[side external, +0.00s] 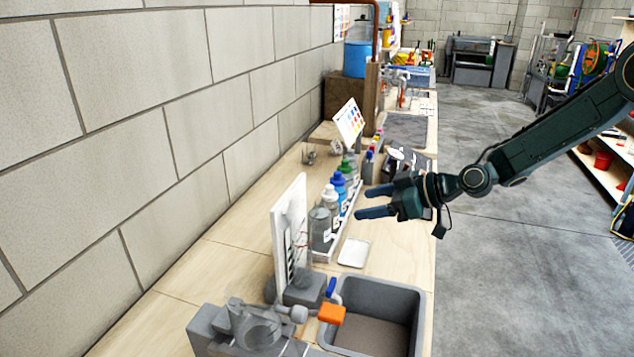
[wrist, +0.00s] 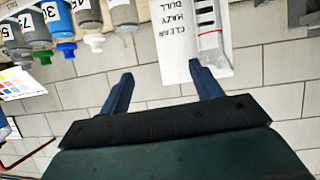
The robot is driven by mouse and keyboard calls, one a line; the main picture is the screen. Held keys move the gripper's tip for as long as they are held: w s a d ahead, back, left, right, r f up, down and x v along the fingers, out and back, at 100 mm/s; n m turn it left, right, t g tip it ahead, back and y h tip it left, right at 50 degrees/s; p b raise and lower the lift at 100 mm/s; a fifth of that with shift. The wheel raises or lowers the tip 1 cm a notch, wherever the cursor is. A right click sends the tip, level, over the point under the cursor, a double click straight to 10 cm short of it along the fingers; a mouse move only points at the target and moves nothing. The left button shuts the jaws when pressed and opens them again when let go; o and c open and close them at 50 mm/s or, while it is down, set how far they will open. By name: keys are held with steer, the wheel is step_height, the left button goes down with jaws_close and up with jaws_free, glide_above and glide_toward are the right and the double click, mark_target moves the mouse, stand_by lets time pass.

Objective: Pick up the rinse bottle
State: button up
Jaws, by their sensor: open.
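Several bottles stand in a row on the bench near the wall: a grey bottle (side external: 321,230) at the near end, another grey one behind it, then a blue-capped bottle (side external: 338,184) and a green-capped one (side external: 348,167). I cannot read which is the rinse bottle.
A white upright board (side external: 289,225) stands beside the near grey bottle; lettering shows on it in the wrist view (wrist: 172,55). A small white tray (side external: 354,252) lies in front. A grey sink (side external: 375,290) with an orange-handled fitting (side external: 331,313) is nearer. The block wall (side external: 150,120) borders the bench.

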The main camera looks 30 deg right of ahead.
mark_target(330, 222)
steer(key=w+d+f+m+t, duration=0.1)
steer(key=w+f, duration=0.4)
steer(key=f, duration=0.6)
steer(key=shift+w+d+m+t, duration=0.4)
steer(key=shift+d+t, duration=0.25)
steer(key=shift+t, duration=0.55)
steer(key=shift+x, duration=4.3)
steer(key=shift+w+a, duration=0.1)
steer(key=shift+a, duration=0.05)
steer(key=shift+x, duration=2.45)
steer(key=shift+a, duration=0.2)
steer(key=shift+c, duration=0.4)
